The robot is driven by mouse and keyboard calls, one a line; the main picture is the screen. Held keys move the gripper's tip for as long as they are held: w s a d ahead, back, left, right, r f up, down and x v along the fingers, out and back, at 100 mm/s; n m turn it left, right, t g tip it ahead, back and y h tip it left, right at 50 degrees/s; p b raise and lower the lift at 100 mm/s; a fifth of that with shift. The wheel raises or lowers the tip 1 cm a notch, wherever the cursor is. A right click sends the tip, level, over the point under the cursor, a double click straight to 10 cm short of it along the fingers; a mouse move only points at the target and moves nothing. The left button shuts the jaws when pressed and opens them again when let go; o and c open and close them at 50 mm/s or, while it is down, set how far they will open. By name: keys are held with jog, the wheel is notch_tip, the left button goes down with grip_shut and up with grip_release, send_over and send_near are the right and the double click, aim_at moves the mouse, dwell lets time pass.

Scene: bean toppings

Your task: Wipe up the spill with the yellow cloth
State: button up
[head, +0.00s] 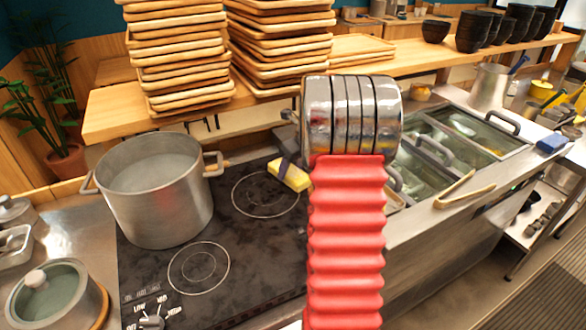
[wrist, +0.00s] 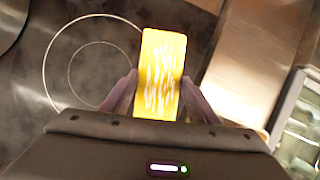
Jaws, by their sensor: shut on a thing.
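The yellow cloth (head: 289,175) is a small thick block, over the back right part of the black cooktop in the head view. In the wrist view the yellow cloth (wrist: 162,75) sticks out forward between the two fingers. My gripper (wrist: 155,98) is shut on it. In the head view my gripper (head: 283,168) is mostly hidden behind my own arm. Dark smudges (head: 262,170) mark the cooktop around the cloth; I cannot tell whether they are the spill. I cannot tell whether the cloth touches the surface.
A large steel pot (head: 155,190) stands on the cooktop's left. A lidded pot (head: 58,295) stands at the front left. Stacked wooden trays (head: 180,55) fill the shelf behind. Tongs (head: 462,195) lie on the steel counter at right. The front burner (head: 198,268) is clear.

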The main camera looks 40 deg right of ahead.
jog(key=shift+w+a+f, duration=0.1)
jog(key=shift+w+a, duration=0.05)
jog(key=shift+a, duration=0.45)
jog(key=shift+w+a, duration=0.1)
jog(key=shift+a, duration=0.45)
jog(key=shift+d, duration=0.15)
jog(key=shift+s+d, duration=0.3)
jog(key=shift+d, duration=0.65)
jog(key=shift+s+d, duration=0.25)
jog(key=shift+d, duration=0.65)
jog(key=shift+a, duration=0.1)
jog(key=shift+w+a, duration=0.3)
jog(key=shift+a, duration=0.65)
jog(key=shift+w+a, duration=0.3)
jog(key=shift+a, duration=0.65)
jog(key=shift+r, duration=4.1)
